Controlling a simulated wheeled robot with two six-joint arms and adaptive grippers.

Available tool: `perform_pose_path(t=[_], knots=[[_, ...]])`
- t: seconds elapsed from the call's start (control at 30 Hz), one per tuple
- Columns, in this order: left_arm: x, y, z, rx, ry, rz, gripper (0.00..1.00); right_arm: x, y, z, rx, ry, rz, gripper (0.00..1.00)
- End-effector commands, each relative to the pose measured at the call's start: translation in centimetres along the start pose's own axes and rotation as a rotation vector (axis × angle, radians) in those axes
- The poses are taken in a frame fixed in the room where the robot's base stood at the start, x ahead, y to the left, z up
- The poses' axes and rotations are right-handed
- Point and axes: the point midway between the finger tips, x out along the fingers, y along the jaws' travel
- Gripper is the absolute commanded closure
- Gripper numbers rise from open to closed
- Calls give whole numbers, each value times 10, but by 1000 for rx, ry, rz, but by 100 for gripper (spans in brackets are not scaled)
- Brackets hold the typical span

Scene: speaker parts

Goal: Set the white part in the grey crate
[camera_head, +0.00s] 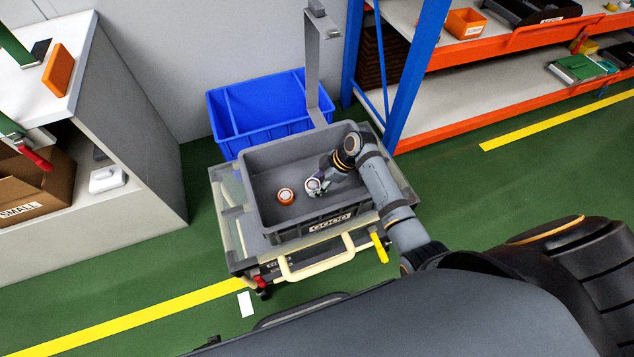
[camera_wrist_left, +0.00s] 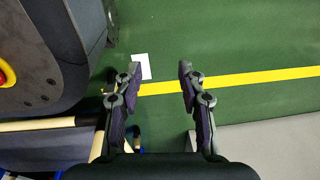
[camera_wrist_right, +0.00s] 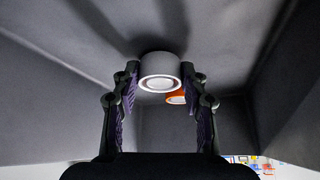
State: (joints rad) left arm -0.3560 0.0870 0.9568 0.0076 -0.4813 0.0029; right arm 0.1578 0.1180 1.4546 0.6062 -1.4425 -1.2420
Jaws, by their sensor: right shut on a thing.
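The white part (camera_head: 312,185) is a short round piece with a pale ring on its face. It is inside the grey crate (camera_head: 262,235), and the crate's inner wall shows around it in the right wrist view. My right gripper (camera_head: 318,186) is shut on the white part (camera_wrist_right: 160,72), with one finger on each side of it. Whether the part touches the crate floor I cannot tell. My left gripper (camera_wrist_left: 158,80) is open and empty over the green floor. It does not show in the head view.
An orange part (camera_head: 285,195) with a pale centre lies in the crate, left of the white part. The crate stands on a cart with a cream handle (camera_head: 318,262). A blue bin (camera_head: 262,110) is behind it. Orange shelves (camera_head: 480,105) stand right, a grey cabinet (camera_head: 140,130) left.

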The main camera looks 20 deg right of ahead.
Motion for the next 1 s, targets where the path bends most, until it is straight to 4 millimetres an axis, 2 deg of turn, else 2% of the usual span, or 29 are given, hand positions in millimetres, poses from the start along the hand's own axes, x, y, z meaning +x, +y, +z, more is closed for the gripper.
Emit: perform_pose_path(t=[0.43,0.47,0.63,1.0], knots=[[0,0,-14,0,12,0,60,8,0,4,-1,1,1,98],[-1,0,-16,0,15,0,60,7,0,4,-1,1,1,55],[-2,-1,-17,0,17,-2,60,7,0,4,-1,1,1,32],[0,-1,-11,0,8,-1,60,4,0,5,0,-1,0,30]])
